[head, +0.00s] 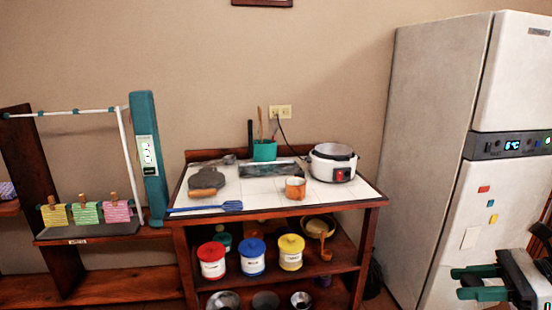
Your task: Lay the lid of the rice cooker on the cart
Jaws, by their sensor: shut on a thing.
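The white rice cooker (331,170) with a red front panel stands at the right of the tiled top of the wooden cart (246,195). A grey round top with a dark rim (334,151) covers it and looks like its lid in place. A cord runs up from it to the wall outlet. My gripper (460,283) is at the lower right, in front of the fridge and well apart from the cooker. Its teal fingers are shut on a small dark thing (470,282), too small to identify.
A dark pan (208,181), blue spatula (206,207), orange mug (295,188) and teal utensil holder (265,150) share the cart top. Canisters (251,257) and bowls fill its shelves. A tall fridge (430,130) stands right; a teal-posted rack (148,160) stands left.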

